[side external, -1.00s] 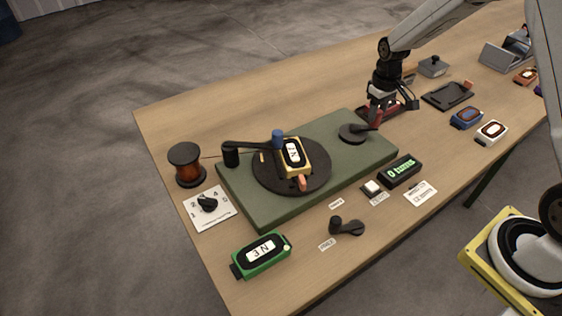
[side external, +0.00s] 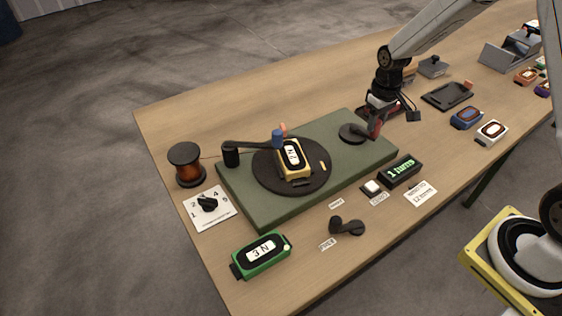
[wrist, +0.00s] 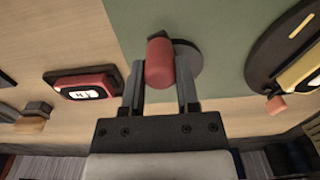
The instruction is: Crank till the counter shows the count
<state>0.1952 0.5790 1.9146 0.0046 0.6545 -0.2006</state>
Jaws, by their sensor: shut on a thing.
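The crank (side external: 352,133) is a black round hub and arm on the right end of the green base (side external: 330,134). Its red knob (wrist: 160,62) sits between the two fingers of my gripper (wrist: 160,82), which is shut on it; in the side view my gripper (side external: 376,122) is at the base's right edge. The counter (side external: 401,171), a black box with green digits, appears to read 1, with a blurred word after it. A white card (side external: 421,194) beside it seems to ask for 12. A yellow detector (side external: 293,160) rides on the black turntable (side external: 316,181).
A copper spool (side external: 186,165), dial card (side external: 209,208) and green detector (side external: 261,254) lie around the left end. A small button box (side external: 372,188) and loose black crank (side external: 346,227) lie in front. A red detector (wrist: 85,88) is close to my gripper.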

